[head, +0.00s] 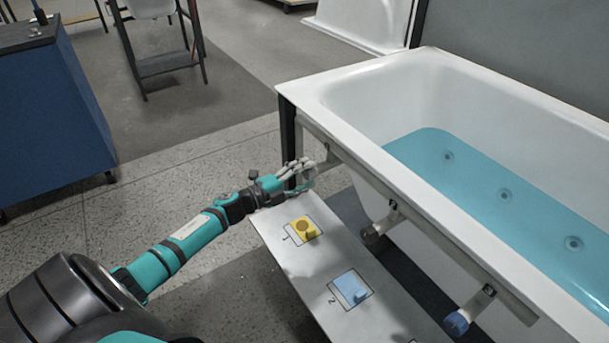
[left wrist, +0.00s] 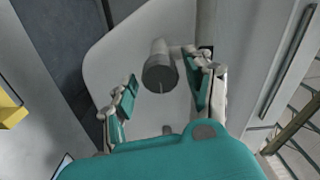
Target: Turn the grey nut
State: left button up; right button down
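A grey cylindrical nut (left wrist: 160,74) with a darker round end face shows in the left wrist view, in front of a pale panel. My left gripper (left wrist: 163,80) is open, with one finger on each side of this nut. The left finger shows a visible gap from it; whether the right finger touches it I cannot tell. In the head view my left gripper (head: 303,172) is at the near left corner of the tub frame and hides most of what is there. A second grey-brown round fitting (head: 371,235) and a blue-ended fitting (head: 457,322) stick out farther right. My right gripper is out of view.
The white bathtub (head: 365,82) holds blue water at right. Below the frame lies a pale board (head: 318,270) with a yellow block (head: 303,229) and a blue block (head: 351,287) on marked squares. A blue cabinet (head: 50,110) stands far left. Floor between is clear.

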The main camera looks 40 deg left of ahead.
pick_arm(q)
jog(key=shift+s+a, duration=0.1)
jog(key=v, duration=1.1)
jog(key=shift+s, duration=0.4)
jog(key=shift+a, duration=0.1)
